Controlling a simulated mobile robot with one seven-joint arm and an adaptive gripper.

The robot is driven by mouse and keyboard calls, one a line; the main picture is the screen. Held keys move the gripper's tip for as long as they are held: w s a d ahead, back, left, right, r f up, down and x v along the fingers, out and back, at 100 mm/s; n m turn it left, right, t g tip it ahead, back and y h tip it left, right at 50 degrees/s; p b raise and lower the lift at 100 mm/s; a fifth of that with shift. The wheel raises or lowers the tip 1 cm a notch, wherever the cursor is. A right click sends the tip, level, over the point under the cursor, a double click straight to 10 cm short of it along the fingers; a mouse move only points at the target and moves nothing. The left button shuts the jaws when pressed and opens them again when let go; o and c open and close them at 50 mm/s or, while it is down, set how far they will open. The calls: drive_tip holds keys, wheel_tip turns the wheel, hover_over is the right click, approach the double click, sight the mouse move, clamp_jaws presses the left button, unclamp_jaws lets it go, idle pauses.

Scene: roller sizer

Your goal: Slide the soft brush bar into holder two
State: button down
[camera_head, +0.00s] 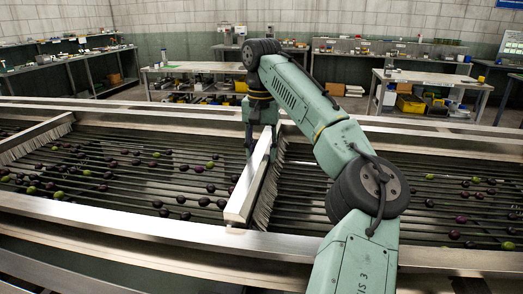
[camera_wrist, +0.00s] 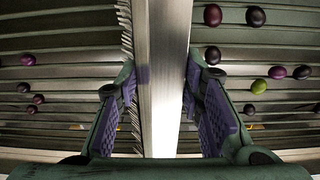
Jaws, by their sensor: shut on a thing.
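The soft brush bar (camera_head: 245,190) is a long pale metal bar with grey bristles along its right side in the head view. It lies across the roller bed from the near rail toward the far rail. My gripper (camera_head: 260,138) is shut on it toward its far end. In the wrist view the bar (camera_wrist: 163,100) runs up the middle between the two purple-padded fingers (camera_wrist: 160,75), with bristles on its left. My arm and fingers hide part of its far end. I cannot make out holder two or whether the bar's ends are seated.
Another brush bar (camera_head: 36,138) crosses the bed at the left. Dark and green olives (camera_head: 165,212) lie on the rollers on both sides. The near steel rail (camera_head: 140,232) and far rail (camera_head: 160,108) bound the bed. Workbenches (camera_head: 205,67) stand behind.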

sight(261, 151)
drive_tip(key=shift+f, duration=0.65)
drive_tip(key=c, duration=1)
unclamp_jaws()
wheel_tip(261, 151, up, 8)
drive_tip(key=shift+f, duration=0.25)
